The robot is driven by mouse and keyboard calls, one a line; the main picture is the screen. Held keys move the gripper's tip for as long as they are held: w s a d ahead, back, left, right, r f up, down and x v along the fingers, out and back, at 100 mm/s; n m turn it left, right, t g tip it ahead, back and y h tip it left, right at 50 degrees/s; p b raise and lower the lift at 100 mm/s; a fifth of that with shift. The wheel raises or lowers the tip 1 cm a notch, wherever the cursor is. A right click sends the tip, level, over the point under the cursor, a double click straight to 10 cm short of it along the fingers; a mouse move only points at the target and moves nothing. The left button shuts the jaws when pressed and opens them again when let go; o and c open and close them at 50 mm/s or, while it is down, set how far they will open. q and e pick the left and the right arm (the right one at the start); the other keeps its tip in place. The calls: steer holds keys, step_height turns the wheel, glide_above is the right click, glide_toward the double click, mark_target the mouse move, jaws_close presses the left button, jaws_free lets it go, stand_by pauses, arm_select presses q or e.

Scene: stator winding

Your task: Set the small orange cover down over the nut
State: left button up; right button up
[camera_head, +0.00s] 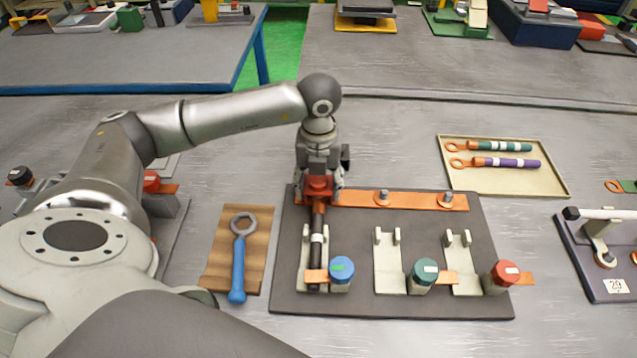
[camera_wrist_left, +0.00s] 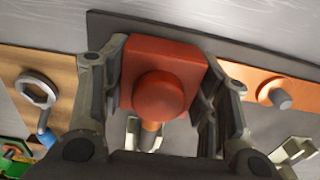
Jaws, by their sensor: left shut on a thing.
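The small orange cover (camera_head: 319,186), a square block with a round knob, is in my left gripper (camera_head: 319,190). In the left wrist view the cover (camera_wrist_left: 160,80) sits between the two fingers of the left gripper (camera_wrist_left: 165,85), which are shut on its sides. It is at the left end of the orange bar (camera_head: 350,199), above the end of a black cable with a white band (camera_head: 316,240). The nut under the cover is hidden, and I cannot tell whether the cover touches the bar. Two bolts with nuts (camera_head: 383,197) show farther right on the bar. My right gripper is not in view.
The dark board (camera_head: 350,303) carries pale cradles and blue (camera_head: 342,269), green (camera_head: 424,271) and red (camera_head: 505,272) caps. A blue-handled ring wrench (camera_head: 238,262) lies on a wooden board at left. A tray (camera_head: 515,187) with two cables lies at right.

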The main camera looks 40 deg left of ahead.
mark_target(318, 178)
arm_select(q)
steer(key=shift+f, duration=0.15)
steer(key=o, duration=1)
steer(key=shift+r+p, duration=2.25)
steer(key=shift+r, duration=1.35)
steer(key=shift+f, duration=0.1)
